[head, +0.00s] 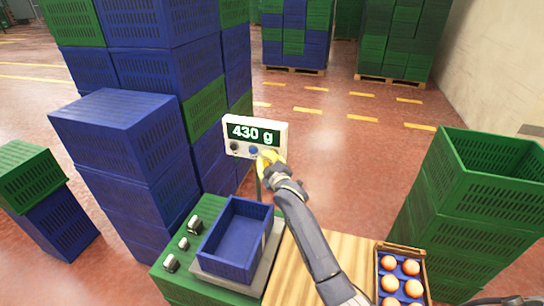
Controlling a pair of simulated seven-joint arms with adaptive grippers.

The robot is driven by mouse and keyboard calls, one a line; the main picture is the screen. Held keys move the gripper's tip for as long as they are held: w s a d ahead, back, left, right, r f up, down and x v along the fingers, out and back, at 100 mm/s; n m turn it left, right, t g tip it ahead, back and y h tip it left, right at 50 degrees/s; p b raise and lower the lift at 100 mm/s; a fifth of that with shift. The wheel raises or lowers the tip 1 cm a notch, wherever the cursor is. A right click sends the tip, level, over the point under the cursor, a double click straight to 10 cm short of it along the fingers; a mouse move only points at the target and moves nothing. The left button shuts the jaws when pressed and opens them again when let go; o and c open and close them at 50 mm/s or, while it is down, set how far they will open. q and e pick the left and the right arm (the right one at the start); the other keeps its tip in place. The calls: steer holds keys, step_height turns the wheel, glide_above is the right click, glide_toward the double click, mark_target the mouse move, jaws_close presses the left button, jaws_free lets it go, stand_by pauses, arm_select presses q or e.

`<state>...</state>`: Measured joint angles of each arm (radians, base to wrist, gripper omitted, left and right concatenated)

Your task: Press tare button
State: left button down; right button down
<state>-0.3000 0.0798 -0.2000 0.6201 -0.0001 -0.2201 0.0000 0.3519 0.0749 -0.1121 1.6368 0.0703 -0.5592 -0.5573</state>
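The scale's display (256,134) stands on a post behind the weighing plate and reads 430 g. Below the reading are a dark button (235,147) at the left and a blue button (253,150) beside it. My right gripper (267,158), with yellow fingers, is at the lower right of the display, close to the blue button. I cannot tell whether it touches a button or whether its fingers are open or shut. An empty blue crate (236,238) sits on the scale plate (262,272). My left gripper is not in view.
A wooden box (402,249) of oranges is on the wooden board (318,258) at the right. Several dark and light small objects lie on the green crate (207,209) left of the scale. Stacked blue crates (118,122) rise at the left, and a green stack (480,180) at the right.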

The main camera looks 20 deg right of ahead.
steer(key=shift+w+d, duration=0.15)
stand_by(0.7)
steer(key=shift+s+a, duration=0.55)
steer(key=shift+s, duration=0.3)
steer(key=shift+a, duration=0.1)
steer(key=shift+s+a, duration=0.7)
steer(key=shift+s, duration=0.35)
steer(key=shift+s+a, duration=0.65)
steer(key=shift+s, duration=0.35)
